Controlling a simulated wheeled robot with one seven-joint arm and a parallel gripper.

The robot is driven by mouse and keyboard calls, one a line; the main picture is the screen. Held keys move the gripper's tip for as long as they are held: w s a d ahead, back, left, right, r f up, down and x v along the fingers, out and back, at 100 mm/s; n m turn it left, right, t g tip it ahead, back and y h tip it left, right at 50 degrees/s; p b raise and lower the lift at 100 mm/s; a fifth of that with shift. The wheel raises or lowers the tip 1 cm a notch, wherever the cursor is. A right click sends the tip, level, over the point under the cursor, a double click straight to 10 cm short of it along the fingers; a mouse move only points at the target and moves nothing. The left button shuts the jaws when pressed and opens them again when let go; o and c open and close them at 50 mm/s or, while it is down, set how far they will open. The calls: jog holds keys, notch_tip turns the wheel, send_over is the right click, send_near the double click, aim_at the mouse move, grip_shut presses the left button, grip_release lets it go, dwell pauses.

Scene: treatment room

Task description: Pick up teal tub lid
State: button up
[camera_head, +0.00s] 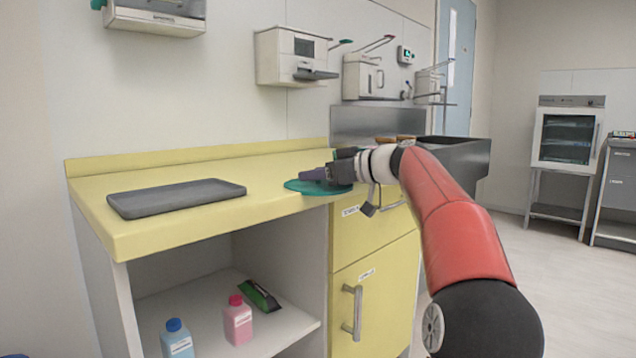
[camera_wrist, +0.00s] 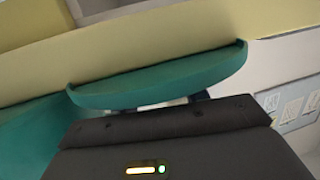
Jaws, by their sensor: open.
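The teal tub lid (camera_head: 296,187) is a flat round disc on the yellow counter, near its front edge. My gripper (camera_head: 316,175) is at the lid, its fingers over it from the right and covering part of it. In the wrist view the lid (camera_wrist: 160,80) shows as a wide teal shape with a raised rim, just beyond the dark gripper body. The gripper is open; its fingertips are mostly hidden there, and I cannot tell whether they touch the lid. Another teal surface (camera_wrist: 28,138) shows at the lower left of the wrist view; I cannot tell what it is.
A dark grey tray (camera_head: 177,197) lies left on the yellow counter (camera_head: 235,212). A blue-capped bottle (camera_head: 176,341), a pink bottle (camera_head: 237,322) and a green-black item (camera_head: 260,295) are on the shelf below. Wall dispensers (camera_head: 292,57) hang behind. A dark sink (camera_head: 455,155) is to the right.

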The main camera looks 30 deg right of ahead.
jog(key=shift+c, duration=0.5)
grip_shut()
jog(key=shift+r, duration=0.1)
